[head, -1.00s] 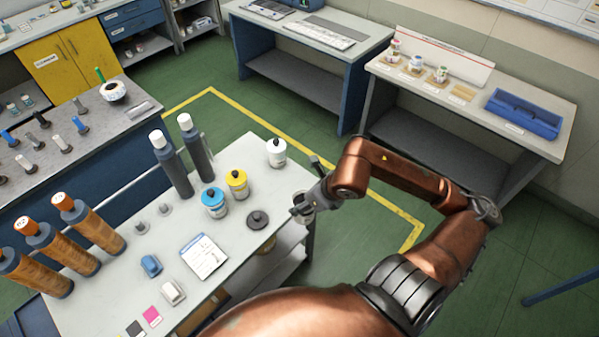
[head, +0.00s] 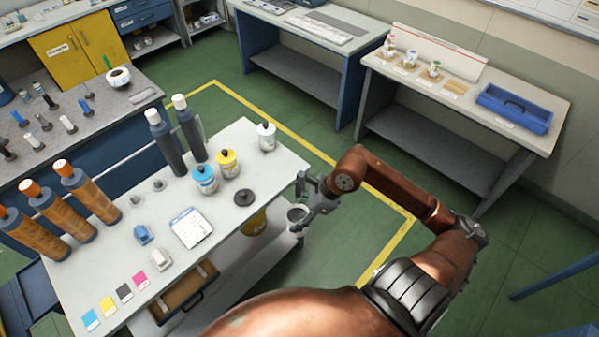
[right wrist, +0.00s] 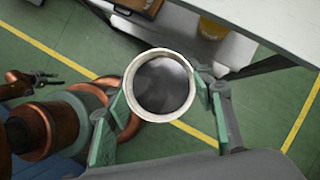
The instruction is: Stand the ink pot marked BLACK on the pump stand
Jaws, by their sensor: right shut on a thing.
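My right gripper (head: 304,202) is shut on an open, pale-rimmed round pot (head: 296,216). The right wrist view shows the pot (right wrist: 161,84) between the green finger pads, its inside dark grey; no marking is readable. It is held over the floor, just off the right edge of the white table (head: 262,180). On that table stand a cyan pot (head: 205,180), a yellow pot (head: 228,164) and a white pot (head: 266,138), all dark-topped. A dark round disc (head: 244,198) with a raised centre lies near the table edge; I cannot tell whether it is the pump stand.
Two tall dark bottles (head: 190,132) stand behind the pots. Several orange-brown bottles (head: 88,193) line the table's left. A white card (head: 191,228) lies mid-table. A yellow bucket (head: 255,222) is on the lower shelf. Green floor right of the table is open.

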